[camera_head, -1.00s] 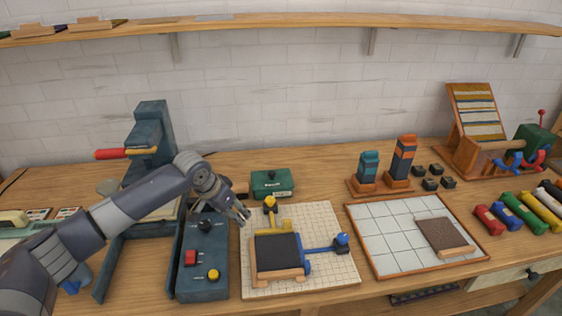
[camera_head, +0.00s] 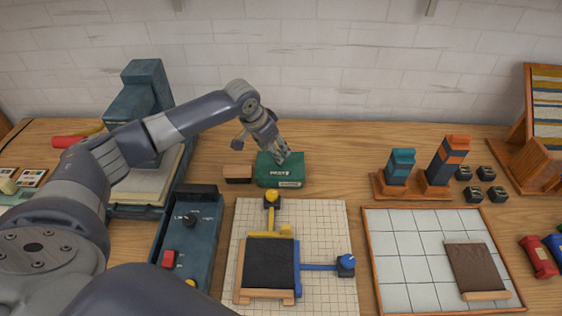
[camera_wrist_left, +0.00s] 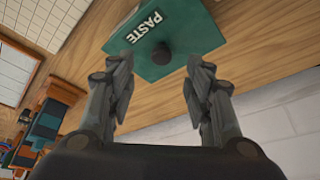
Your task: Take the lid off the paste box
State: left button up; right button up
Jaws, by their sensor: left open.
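The paste box (camera_head: 268,172) is a green box labelled "PASTE", standing on the wooden table near the wall. Its green lid (camera_wrist_left: 178,32) carries a dark round knob (camera_wrist_left: 161,54) in the left wrist view. My left gripper (camera_head: 284,158) is over the box in the head view; the knob is hidden there behind the fingers. In the left wrist view my left gripper (camera_wrist_left: 160,85) is open, its two fingers apart on either side of the line to the knob, holding nothing. My right gripper is not seen.
A gridded board with a black pad (camera_head: 335,220) lies in front. A dark control panel (camera_head: 189,240) is at the left. Bare table (camera_head: 335,170) lies right of the box.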

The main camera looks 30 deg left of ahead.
pick_arm(q)
jog(key=shift+w+f, duration=0.15)
jog(key=shift+f, duration=0.15)
jog(key=p+x, duration=0.1)
jog(key=x, duration=0.3)
jog(key=shift+f+p, duration=0.1)
jog(key=shift+p, duration=0.2)
jog(key=shift+w+f, duration=0.15)
jog(key=shift+f, duration=0.35)
grip_shut()
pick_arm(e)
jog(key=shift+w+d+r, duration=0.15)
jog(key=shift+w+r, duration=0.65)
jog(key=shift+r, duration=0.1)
